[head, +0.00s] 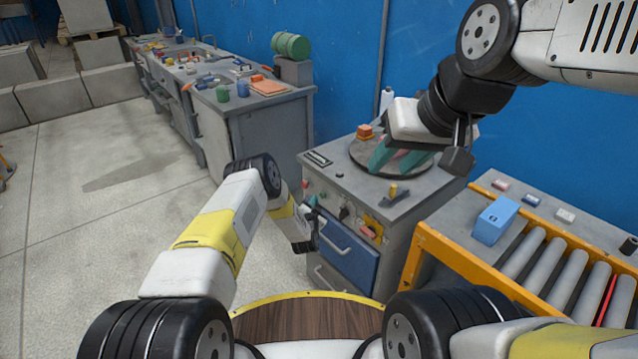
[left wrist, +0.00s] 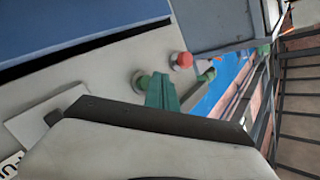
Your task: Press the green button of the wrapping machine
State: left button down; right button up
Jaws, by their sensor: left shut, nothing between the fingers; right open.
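The wrapping machine (head: 350,200) is a grey cabinet with a round turntable on top and controls on its front. In the left wrist view the green button (left wrist: 140,81) sits on the pale panel, partly covered by my left gripper (left wrist: 163,92). The red button (left wrist: 181,60) is beside it and also shows in the head view (head: 305,184). My left gripper (head: 313,201) is shut and empty, its teal tips right at the green button; I cannot tell whether they touch it. My right gripper (head: 400,160) is open and empty over the turntable (head: 364,163).
A roller conveyor with an orange frame (head: 450,262) stands at right, with a blue box (head: 495,220) on it. A grey workbench (head: 240,120) with tools stands behind left.

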pick_arm(q)
jog(key=shift+d, duration=0.15)
dwell(0.5)
jog(key=shift+w+d, duration=0.2)
jog(key=shift+w, duration=0.05)
